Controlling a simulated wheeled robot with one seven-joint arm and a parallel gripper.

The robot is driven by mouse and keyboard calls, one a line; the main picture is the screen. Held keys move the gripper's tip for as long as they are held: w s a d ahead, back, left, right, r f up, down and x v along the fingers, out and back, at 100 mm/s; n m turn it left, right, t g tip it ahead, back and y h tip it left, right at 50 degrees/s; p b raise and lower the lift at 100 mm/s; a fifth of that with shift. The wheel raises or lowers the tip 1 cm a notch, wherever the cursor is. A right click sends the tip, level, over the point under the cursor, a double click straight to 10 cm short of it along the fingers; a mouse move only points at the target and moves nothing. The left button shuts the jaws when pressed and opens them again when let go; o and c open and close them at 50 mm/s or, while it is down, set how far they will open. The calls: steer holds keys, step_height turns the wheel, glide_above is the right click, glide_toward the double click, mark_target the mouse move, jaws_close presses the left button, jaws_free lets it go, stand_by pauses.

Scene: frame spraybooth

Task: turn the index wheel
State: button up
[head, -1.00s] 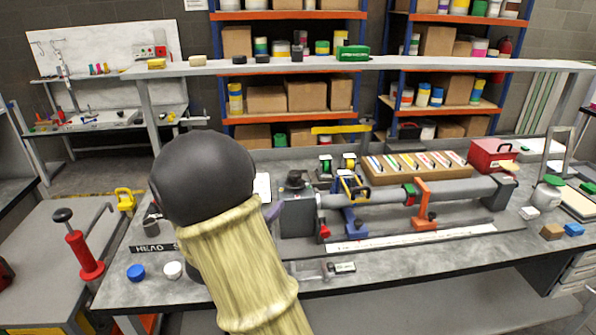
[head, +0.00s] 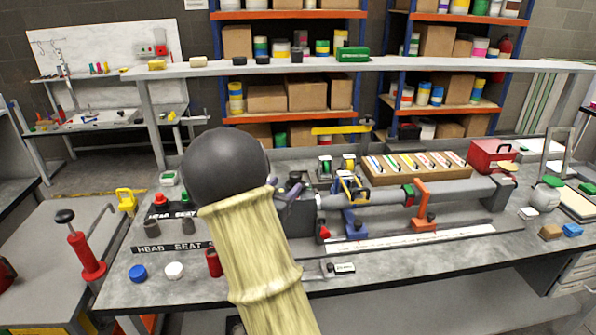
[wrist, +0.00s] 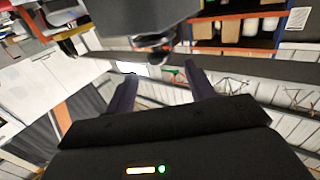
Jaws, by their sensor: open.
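The index wheel looks to be the dark round part on the grey headstock box (head: 298,217) at the left end of the long frame fixture. In the head view it is largely hidden by my gripper (head: 287,188). In the wrist view a dark round part (wrist: 152,42) shows under a dark grey block (wrist: 143,14), just beyond my fingertips. My gripper (wrist: 160,74) is open, its two purple fingers spread apart with nothing visible between them. I cannot tell whether a finger touches the wheel.
A grey tube (head: 385,197) with an orange clamp (head: 424,205) runs right from the headstock. A wooden tray of coloured strips (head: 415,168) stands behind it. A red cylinder (head: 213,262) and blue and white caps (head: 138,273) sit on the front left of the bench.

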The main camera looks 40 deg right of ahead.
mark_target(298, 173)
steer(key=p+x, duration=0.1)
steer(key=x, duration=0.8)
steer(key=shift+a, duration=0.1)
steer(key=c, duration=0.9)
